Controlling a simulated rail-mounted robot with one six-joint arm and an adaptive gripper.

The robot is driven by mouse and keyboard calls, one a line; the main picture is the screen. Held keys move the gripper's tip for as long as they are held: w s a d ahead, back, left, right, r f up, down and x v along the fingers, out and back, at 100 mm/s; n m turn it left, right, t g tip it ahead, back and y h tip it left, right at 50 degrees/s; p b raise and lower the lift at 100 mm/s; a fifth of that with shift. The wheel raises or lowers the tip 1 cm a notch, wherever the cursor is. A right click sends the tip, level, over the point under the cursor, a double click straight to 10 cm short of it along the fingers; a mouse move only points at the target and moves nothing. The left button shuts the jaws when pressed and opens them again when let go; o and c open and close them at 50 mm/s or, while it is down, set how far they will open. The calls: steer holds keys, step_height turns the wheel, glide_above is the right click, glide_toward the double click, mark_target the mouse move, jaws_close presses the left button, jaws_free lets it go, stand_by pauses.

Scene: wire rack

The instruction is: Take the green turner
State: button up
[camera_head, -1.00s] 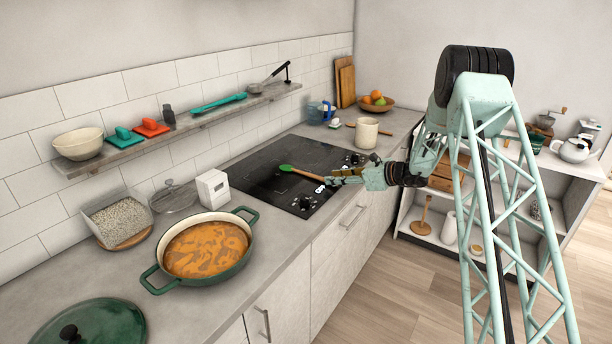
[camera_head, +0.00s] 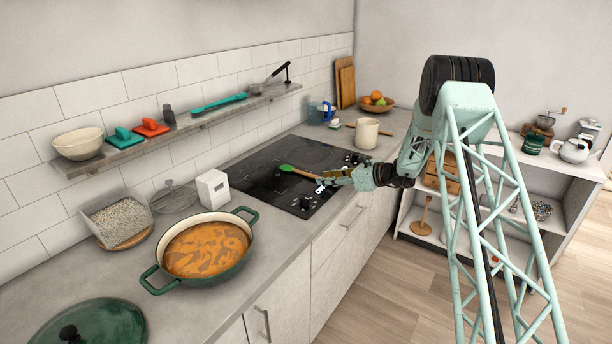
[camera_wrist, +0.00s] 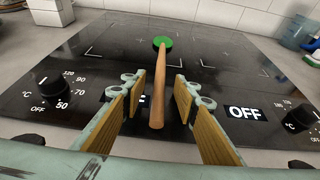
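The green turner (camera_head: 287,168) lies on the black cooktop, with a green head at its far end and a wooden handle pointing toward my arm. In the wrist view its green head (camera_wrist: 162,42) is at the top middle and its wooden handle (camera_wrist: 158,100) runs down between my fingers. My gripper (camera_wrist: 160,82) is open, with one wood-padded finger on each side of the handle and visible gaps between. In the head view my gripper (camera_head: 335,181) is low over the cooktop's front edge, at the handle end.
The cooktop (camera_head: 262,172) has knobs along its front edge, close to my gripper. A pot of orange soup (camera_head: 207,249) and a white box (camera_head: 213,188) stand left of it. A cream mug (camera_head: 367,133) stands behind my gripper. A wall shelf (camera_head: 205,121) holds a teal utensil (camera_head: 219,103).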

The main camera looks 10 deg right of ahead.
jaws_close()
steer(key=shift+r, duration=0.2)
steer(key=shift+r, duration=1.1)
steer(key=shift+r+p, duration=0.3)
step_height(320, 180, up, 7)
steer(key=p, duration=0.2)
stand_by(0.9)
steer(key=shift+f, duration=0.1)
